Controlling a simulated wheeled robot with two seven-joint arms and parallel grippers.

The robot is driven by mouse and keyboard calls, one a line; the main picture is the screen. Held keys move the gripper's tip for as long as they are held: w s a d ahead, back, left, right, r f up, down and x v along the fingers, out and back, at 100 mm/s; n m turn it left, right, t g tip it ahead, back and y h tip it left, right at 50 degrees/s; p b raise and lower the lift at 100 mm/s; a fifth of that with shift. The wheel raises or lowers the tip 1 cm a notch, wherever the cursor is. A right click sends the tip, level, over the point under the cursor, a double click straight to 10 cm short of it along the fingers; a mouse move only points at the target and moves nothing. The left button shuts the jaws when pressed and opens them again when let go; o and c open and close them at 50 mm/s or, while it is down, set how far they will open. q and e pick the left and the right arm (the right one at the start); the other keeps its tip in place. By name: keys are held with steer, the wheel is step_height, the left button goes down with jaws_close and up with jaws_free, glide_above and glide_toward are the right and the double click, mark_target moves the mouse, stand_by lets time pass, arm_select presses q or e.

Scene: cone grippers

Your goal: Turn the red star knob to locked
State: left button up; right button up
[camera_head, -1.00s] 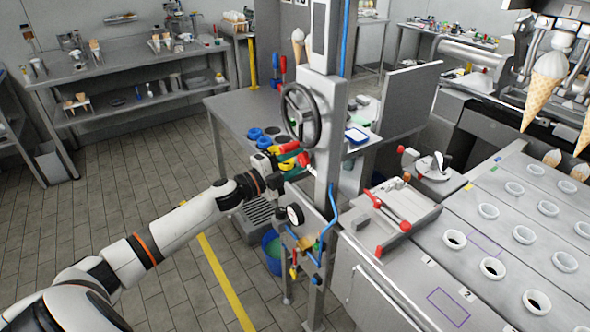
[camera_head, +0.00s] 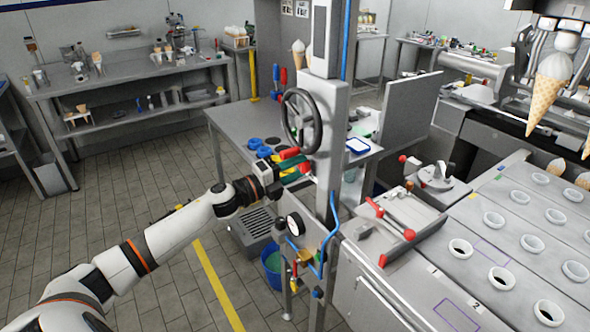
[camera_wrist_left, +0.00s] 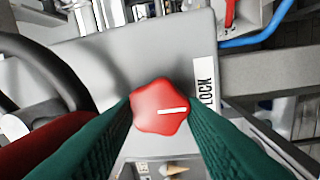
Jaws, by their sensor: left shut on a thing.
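The red star knob (camera_wrist_left: 160,106) sits on the grey face of the machine column, with a white pointer line on it. The line points right, towards the lower part of the white LOCK label (camera_wrist_left: 205,82). My left gripper (camera_wrist_left: 160,112) has its two green ribbed fingers on either side of the knob, shut on it. In the head view the left gripper (camera_head: 296,167) reaches the column from the left, and the knob (camera_head: 305,168) shows only as a small red patch at the fingertips. My right gripper is in neither view.
A dark handwheel (camera_head: 301,120) is just above the gripper on the column (camera_head: 331,130). A pressure gauge (camera_head: 295,223) and a blue hose (camera_head: 333,215) are below. A work table (camera_head: 235,117) stands behind. A counter with round cups (camera_head: 460,248) is at the right.

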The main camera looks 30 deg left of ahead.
arm_select(q)
steer(key=o, duration=1)
